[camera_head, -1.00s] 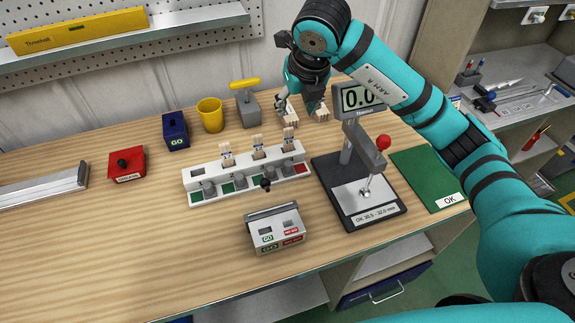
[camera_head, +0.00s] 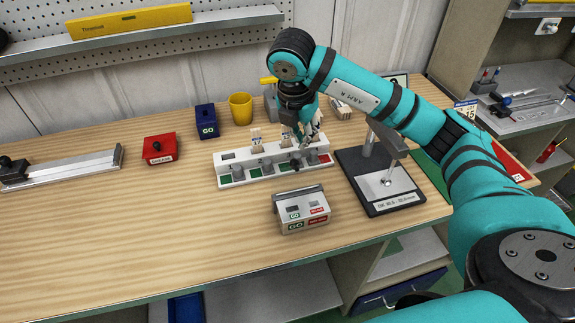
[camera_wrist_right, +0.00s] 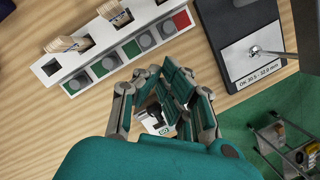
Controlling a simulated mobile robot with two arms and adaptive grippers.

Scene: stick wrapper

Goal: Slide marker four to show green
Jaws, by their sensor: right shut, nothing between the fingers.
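The white marker rack (camera_head: 232,181) stands on the bench, with a row of grey round knobs and coloured windows along its front. In the right wrist view the rack (camera_wrist_right: 50,68) shows green windows beside the first three knobs. Marker four's knob (camera_wrist_right: 166,28) is at the right end, with a red window (camera_wrist_right: 181,19) to its right. The red window also shows in the head view (camera_head: 325,159). My right gripper (camera_head: 304,140) is shut and empty, above the rack's right part and partly covering it. In the wrist view its fingers (camera_wrist_right: 163,78) are in front of the rack. My left gripper is out of view.
A gauge stand (camera_head: 385,200) is close to the rack's right end. A grey GO box (camera_head: 302,211) stands in front. Wooden sticks (camera_head: 256,145) stand in the rack. A yellow cup (camera_head: 241,108) and blue box (camera_head: 206,121) are behind. The bench front left is clear.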

